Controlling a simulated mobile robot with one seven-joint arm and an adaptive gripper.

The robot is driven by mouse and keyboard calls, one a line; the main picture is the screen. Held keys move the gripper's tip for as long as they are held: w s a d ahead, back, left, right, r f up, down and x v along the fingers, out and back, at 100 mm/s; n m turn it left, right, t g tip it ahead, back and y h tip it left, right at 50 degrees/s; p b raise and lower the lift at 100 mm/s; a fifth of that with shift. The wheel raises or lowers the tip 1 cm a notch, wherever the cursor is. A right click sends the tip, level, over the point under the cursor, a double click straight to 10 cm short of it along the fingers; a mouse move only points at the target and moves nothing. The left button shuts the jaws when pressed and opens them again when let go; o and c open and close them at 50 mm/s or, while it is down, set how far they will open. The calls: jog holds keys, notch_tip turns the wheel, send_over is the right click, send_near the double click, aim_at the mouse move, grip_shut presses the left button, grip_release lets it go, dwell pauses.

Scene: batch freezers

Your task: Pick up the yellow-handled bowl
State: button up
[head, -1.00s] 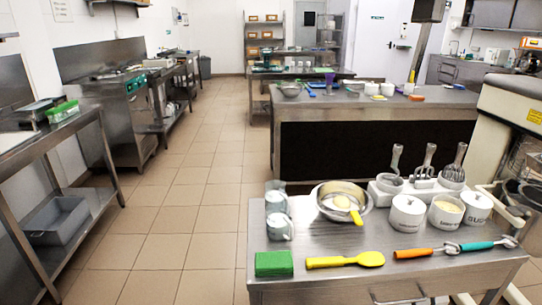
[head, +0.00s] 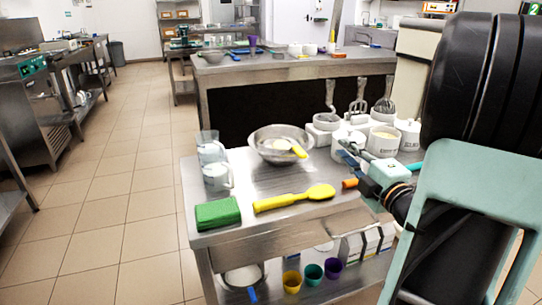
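A round metal bowl (head: 262,151) stands near the back of the small steel table. A yellow handle (head: 299,149) slants over its front right rim; I cannot tell whether it is part of the bowl or of a utensil inside. My gripper (head: 347,158) reaches in from the right over the table, to the right of the bowl and apart from it. Its fingers are small and overlap the white containers behind, so their opening is unclear. My arm hides the table's right side.
Two clear jugs (head: 213,165) stand left of the bowl. Coloured cups (head: 313,273) stand on the lower shelf.

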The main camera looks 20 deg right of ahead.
jog(key=a+f+n+y+b, duration=0.1)
jog(key=a+f+n+y, duration=0.2)
jog(key=a+f, duration=0.25)
send_near(294, 146)
jog(key=shift+w+a+f+g, duration=0.1)
jog(key=shift+w+a+g, duration=0.15)
jog(key=shift+w, duration=0.5)
jog(key=w, duration=0.2)
jog(key=w+b, duration=0.1)
jog(key=w, duration=0.3)
jog(key=shift+a, duration=0.35)
grip_shut()
jog(key=shift+r, duration=0.2)
